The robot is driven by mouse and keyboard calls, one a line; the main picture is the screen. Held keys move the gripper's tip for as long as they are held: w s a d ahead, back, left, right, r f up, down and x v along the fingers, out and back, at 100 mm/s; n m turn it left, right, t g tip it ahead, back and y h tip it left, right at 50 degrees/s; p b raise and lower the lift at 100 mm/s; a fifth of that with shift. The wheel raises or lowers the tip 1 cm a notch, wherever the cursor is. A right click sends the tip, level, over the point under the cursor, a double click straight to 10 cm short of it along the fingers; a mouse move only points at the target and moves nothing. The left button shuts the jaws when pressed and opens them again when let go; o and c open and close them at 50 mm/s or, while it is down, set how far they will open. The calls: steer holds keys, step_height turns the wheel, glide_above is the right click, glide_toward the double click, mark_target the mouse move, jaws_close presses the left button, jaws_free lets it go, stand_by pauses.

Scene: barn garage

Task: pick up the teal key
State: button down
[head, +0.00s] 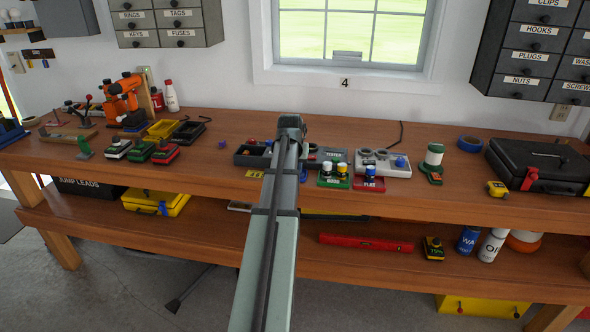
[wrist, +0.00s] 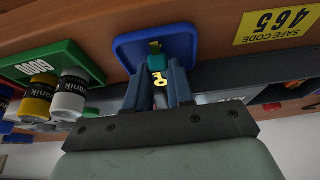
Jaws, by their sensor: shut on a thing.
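The teal key (wrist: 156,61) is between the two fingers of my gripper in the wrist view. My gripper (wrist: 157,88) is shut on it. A gold end shows beyond the teal part. Behind the key is a blue tray (wrist: 124,48) with a gold key symbol. I cannot tell whether the key still touches the tray.
A dark compartment tray (head: 248,160) lies left of my arm. A green mat (head: 327,186) and a red mat (head: 368,188) with small bottles lie to the right. A yellow safe code label (wrist: 275,25) is near the tray. Bare bench (head: 450,200) lies farther right.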

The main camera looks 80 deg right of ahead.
step_height(320, 180, up, 10)
steer(key=shift+f, duration=0.15)
stand_by(0.3)
